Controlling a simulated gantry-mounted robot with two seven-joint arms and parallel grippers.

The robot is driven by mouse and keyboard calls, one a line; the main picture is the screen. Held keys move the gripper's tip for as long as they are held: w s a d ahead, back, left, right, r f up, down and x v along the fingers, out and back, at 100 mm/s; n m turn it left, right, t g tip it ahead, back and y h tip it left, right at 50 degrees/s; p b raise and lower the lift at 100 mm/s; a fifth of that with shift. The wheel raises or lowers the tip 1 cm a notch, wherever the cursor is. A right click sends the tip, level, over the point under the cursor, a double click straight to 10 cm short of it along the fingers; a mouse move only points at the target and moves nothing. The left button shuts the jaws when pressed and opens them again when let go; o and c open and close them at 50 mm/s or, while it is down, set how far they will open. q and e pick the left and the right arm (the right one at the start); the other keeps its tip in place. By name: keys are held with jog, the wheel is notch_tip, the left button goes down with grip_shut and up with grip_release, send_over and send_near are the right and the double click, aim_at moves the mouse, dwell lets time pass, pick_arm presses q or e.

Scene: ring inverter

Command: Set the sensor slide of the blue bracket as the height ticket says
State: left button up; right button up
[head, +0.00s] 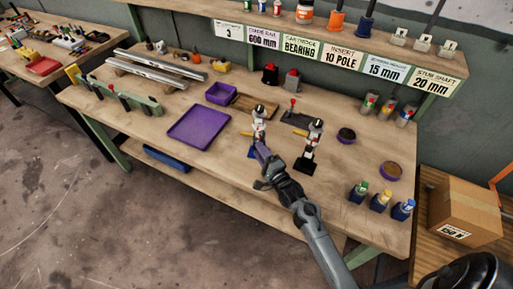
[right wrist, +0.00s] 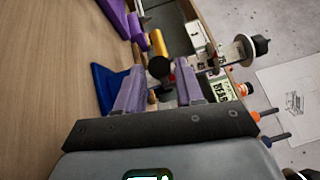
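The blue bracket stands upright on the bench, with a blue base (head: 256,151) and a pale upright with a dark top knob (head: 259,109). In the right wrist view its blue base (right wrist: 112,88) lies left of the fingers. My right gripper (head: 263,151) is in front of this bracket. Its purple fingers (right wrist: 158,88) are apart, with a dark round knob (right wrist: 160,67) showing in the gap; I cannot tell whether they touch it. A similar bracket with a black base (head: 308,165) stands to the right. Tickets along the shelf include one reading 15 mm (head: 387,70). My left gripper is out of view.
A purple tray (head: 199,127) and a smaller purple bin (head: 221,93) lie to the left. A cardboard box (head: 461,208) is beyond the bench's right end.

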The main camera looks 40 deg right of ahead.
jog(key=shift+w+d+r, duration=0.1)
jog(key=shift+w, duration=0.55)
jog(key=shift+w+d+r, duration=0.1)
jog(key=shift+w, duration=0.55)
grip_shut()
